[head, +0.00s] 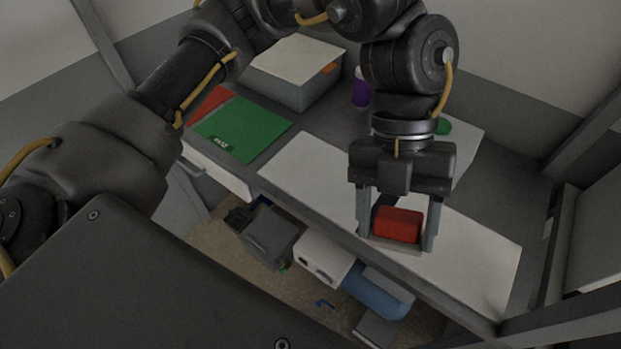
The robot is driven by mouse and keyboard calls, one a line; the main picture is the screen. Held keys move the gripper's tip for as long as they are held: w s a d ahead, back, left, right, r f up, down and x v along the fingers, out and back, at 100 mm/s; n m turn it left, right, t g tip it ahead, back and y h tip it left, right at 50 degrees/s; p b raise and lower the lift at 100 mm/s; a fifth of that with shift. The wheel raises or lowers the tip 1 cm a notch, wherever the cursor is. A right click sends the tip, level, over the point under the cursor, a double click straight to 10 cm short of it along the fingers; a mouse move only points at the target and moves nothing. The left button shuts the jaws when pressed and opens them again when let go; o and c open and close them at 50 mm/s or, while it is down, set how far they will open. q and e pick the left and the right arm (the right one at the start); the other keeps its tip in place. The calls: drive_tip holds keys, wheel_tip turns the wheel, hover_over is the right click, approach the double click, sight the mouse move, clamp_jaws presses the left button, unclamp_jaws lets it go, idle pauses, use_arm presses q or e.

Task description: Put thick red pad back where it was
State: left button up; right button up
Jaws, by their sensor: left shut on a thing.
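The thick red pad (397,225) is a small red block between the two fingers of my left gripper (400,238). The gripper points down and is shut on it, over the front part of the desk near a white sheet. I cannot tell whether the pad touches the surface below it. A pale strip shows just under the pad. My right gripper is not in view.
A green folder (243,128) and a red sheet (210,103) lie at the left of the desk. A grey box with a white lid (297,58) stands behind them, with a purple cup (361,92) to its right. White sheets (312,172) cover the front. Below is a cluttered floor.

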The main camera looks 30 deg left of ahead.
use_arm(q)
drive_tip(key=a+f+m+t+y+b, duration=0.2)
drive_tip(key=a+f, duration=0.2)
drive_tip(key=t+y+p, duration=0.1)
drive_tip(key=t+p, duration=0.2)
drive_tip(key=p, duration=0.1)
hover_over(306, 181)
drive_tip(key=f, duration=1)
drive_tip(key=shift+s+d, duration=0.15)
drive_tip(key=shift+s, duration=0.05)
drive_tip(key=shift+w+a+f+p, duration=0.15)
drive_tip(key=shift+f+p, duration=0.1)
drive_tip(key=shift+f, duration=0.6)
drive_tip(key=shift+w+a+f+p, duration=0.1)
drive_tip(key=shift+w+f+p, duration=0.1)
drive_tip(key=shift+f, duration=0.85)
drive_tip(key=shift+s+d+f, duration=0.1)
drive_tip(key=shift+f, duration=0.05)
